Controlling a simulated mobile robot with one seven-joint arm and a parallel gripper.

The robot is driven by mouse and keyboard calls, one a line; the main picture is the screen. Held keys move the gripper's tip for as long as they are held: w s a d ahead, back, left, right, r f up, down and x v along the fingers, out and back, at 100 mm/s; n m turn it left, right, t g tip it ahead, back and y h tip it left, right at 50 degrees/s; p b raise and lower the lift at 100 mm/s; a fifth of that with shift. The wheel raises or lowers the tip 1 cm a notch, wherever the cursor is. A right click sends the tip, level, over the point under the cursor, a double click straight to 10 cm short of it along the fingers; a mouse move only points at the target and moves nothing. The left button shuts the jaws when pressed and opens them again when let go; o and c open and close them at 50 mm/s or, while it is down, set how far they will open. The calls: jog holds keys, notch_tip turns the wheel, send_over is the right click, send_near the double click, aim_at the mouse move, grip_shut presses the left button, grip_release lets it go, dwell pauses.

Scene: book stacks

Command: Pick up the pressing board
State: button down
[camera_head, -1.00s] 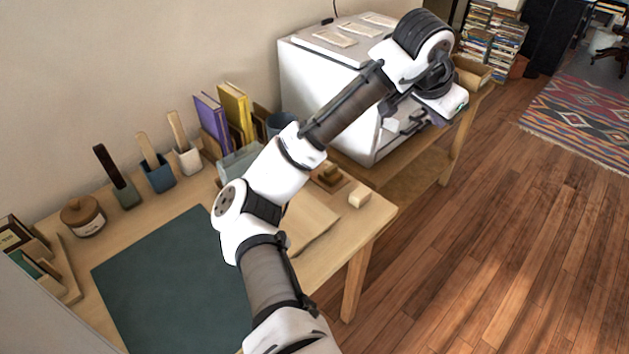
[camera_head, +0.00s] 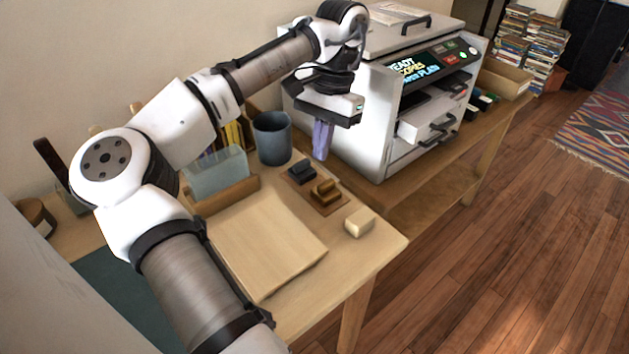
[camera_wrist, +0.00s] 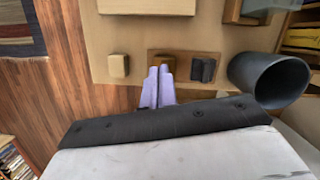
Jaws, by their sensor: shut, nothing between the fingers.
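The pressing board appears to be the flat, pale wooden board (camera_head: 265,240) lying on the near part of the wooden table in the head view. My arm covers part of its left side. A pale board edge (camera_wrist: 146,6) shows at the top of the wrist view. My gripper (camera_head: 321,155), with purple fingers pointing down, is shut and empty. It is beyond the board, above the table near the grey cup and the stamps. In the wrist view its fingertips (camera_wrist: 160,70) are together, in front of the stamp tray.
A grey-blue cup (camera_head: 272,137), dark and wooden stamps (camera_head: 325,190) and a pale block (camera_head: 359,221) stand around the board. A wooden holder with a clear panel (camera_head: 217,172) borders its far side. A white copier (camera_head: 376,127) stands at the right. Open floor lies right of the table.

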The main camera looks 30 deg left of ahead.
aim_at(282, 229)
jog(key=x, duration=0.9)
jog(key=shift+s+f, duration=0.25)
jog(key=shift+f, duration=0.1)
jog(key=s, duration=0.3)
jog(key=shift+s+a+r, duration=0.1)
jog(key=shift+r, duration=0.15)
jog(key=shift+s, duration=0.25)
jog(key=s+p, duration=0.1)
jog(key=s, duration=0.1)
jog(key=s+p, duration=0.2)
jog(key=shift+s+a+r, duration=0.1)
jog(key=shift+s+a, duration=0.1)
jog(key=shift+s, duration=0.5)
